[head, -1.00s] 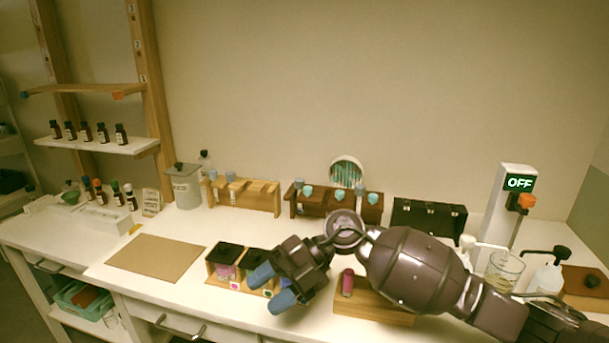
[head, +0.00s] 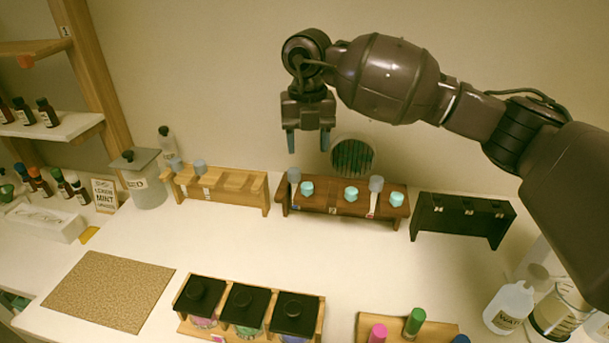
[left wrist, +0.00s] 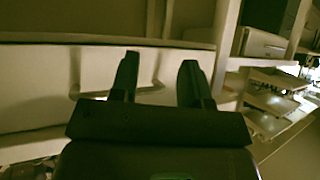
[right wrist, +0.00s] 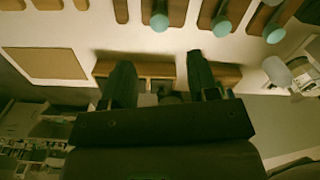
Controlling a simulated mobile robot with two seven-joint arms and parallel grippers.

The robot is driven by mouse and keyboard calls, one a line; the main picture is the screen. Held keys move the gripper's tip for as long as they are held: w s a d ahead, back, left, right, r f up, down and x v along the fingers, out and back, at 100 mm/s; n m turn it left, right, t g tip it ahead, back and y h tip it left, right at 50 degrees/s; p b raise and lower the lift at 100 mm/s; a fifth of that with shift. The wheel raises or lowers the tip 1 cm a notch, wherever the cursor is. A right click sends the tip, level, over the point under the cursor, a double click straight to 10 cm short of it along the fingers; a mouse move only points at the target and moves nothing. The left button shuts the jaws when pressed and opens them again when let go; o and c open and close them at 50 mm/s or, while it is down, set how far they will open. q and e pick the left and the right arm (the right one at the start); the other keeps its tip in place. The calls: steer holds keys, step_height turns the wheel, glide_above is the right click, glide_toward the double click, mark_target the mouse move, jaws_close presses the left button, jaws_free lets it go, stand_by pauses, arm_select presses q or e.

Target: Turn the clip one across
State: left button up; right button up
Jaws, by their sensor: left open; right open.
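No part is plainly readable as a clip. A dark brown wooden rack (head: 330,207) stands at the back of the white counter. It holds teal-topped pieces (head: 351,193) and grey-topped pieces with pale stems, one at its left end (head: 294,174) and one right of the middle (head: 376,184). My right gripper (head: 308,142) is open and empty, pointing down above the rack's left part. In the right wrist view its fingers (right wrist: 160,78) are apart, with teal knobs (right wrist: 222,27) beyond. My left gripper (left wrist: 158,82) is open and empty, facing a pale drawer front, away from the rack.
A light wood rack (head: 235,185) stands left, a black rack (head: 465,212) right. A round striped disc (head: 353,155) is behind. Black-lidded jars (head: 243,305) and a wooden block (head: 390,325) are in front. A cork mat (head: 110,290) lies left. The counter's middle is clear.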

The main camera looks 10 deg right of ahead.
mark_target(307, 185)
step_height(307, 185, down, 8)
steer(key=shift+s+f, duration=0.1)
steer(key=shift+s, duration=0.05)
arm_select(q)
steer(key=shift+r, duration=0.1)
arm_select(e)
steer(key=shift+f, duration=0.9)
steer(key=shift+c, duration=0.4)
steer(key=c, duration=0.8)
arm_select(q)
steer(key=shift+s, duration=0.25)
arm_select(e)
steer(key=shift+c, duration=0.2)
